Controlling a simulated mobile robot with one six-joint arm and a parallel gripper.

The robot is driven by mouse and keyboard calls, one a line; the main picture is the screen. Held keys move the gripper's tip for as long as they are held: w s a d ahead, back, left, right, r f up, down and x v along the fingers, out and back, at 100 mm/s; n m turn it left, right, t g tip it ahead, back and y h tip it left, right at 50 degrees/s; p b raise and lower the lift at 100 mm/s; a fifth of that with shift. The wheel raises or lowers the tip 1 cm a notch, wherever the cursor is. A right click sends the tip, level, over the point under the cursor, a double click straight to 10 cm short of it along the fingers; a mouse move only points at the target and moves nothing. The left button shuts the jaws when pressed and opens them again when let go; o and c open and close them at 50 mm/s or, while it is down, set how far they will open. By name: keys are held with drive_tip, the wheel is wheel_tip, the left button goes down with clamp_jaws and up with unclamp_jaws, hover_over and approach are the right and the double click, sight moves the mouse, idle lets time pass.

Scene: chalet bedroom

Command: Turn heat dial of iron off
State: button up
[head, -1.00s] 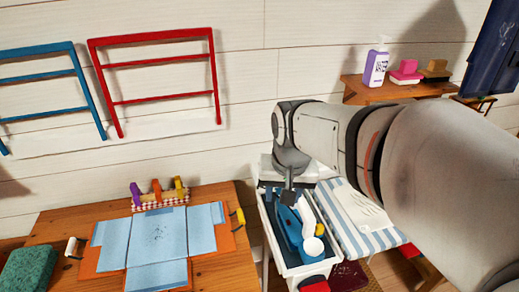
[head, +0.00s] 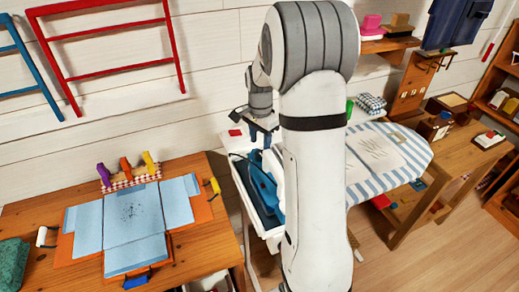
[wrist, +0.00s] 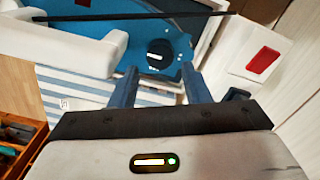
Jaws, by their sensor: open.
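The blue iron (head: 262,182) sits in a white tray (head: 236,170) in the head view, partly hidden by my arm. In the wrist view its blue body (wrist: 185,22) fills the top middle. A dark round dial (wrist: 158,54) with a pale mark shows on it. My gripper (wrist: 160,78) is open and empty, with its two blue-grey fingers on either side just below the dial in the picture. The dial shows between and beyond the fingertips; I see no contact. In the head view my gripper (head: 262,130) is above the back of the tray.
A striped ironing board (head: 405,165) is right of the tray. A wooden table (head: 185,225) with blue cloth panels is at the left. A red piece (wrist: 262,60) lies on a white surface beside the iron. A dark thin bar (wrist: 130,16) crosses the wrist view.

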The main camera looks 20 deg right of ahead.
sight(260, 153)
drive_tip(key=shift+f, duration=2.35)
drive_tip(key=shift+c, duration=0.2)
drive_tip(key=c, duration=0.7)
drive_tip(key=shift+o, duration=0.2)
